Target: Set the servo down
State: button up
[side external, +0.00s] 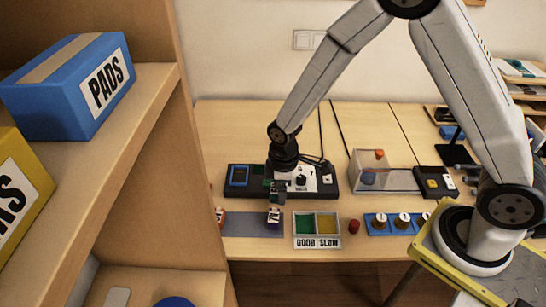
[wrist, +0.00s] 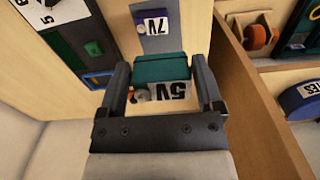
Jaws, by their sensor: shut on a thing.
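My gripper (side external: 276,192) is over the grey-blue mat (side external: 243,224), pointing down. In the wrist view my gripper (wrist: 162,88) has its two dark fingers on either side of a teal servo (wrist: 160,68) with a white 5V label and a small grey round part. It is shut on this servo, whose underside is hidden. A purple block marked 7V (side external: 274,216) is on the mat just below the gripper in the side view. It also shows past the servo in the wrist view (wrist: 153,22). I cannot tell whether the servo touches anything.
A black tester (side external: 239,176) with a dial panel stands behind the mat. A tray (side external: 317,243) labelled GOOD and SLOW, with green and yellow compartments, is to the right. A blue rack (side external: 389,233), a clear box (side external: 361,161) and a wooden shelf (side external: 150,110) stand around. The mat's left part is mostly bare.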

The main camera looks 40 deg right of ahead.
jog(key=w+d+r, duration=0.2)
jog(key=w+d, duration=0.2)
jog(key=w, duration=0.2)
jog(key=shift+w+d+n, duration=0.25)
jog(key=shift+w+n, duration=0.05)
jog(key=shift+w, duration=0.1)
jog(key=shift+f, duration=0.1)
send_over(244, 177)
jog(key=shift+s+f, duration=0.2)
jog(key=shift+f, duration=4.5)
jog(key=shift+w+f, duration=0.2)
jog(key=shift+f, duration=1.55)
jog(key=shift+f, duration=0.15)
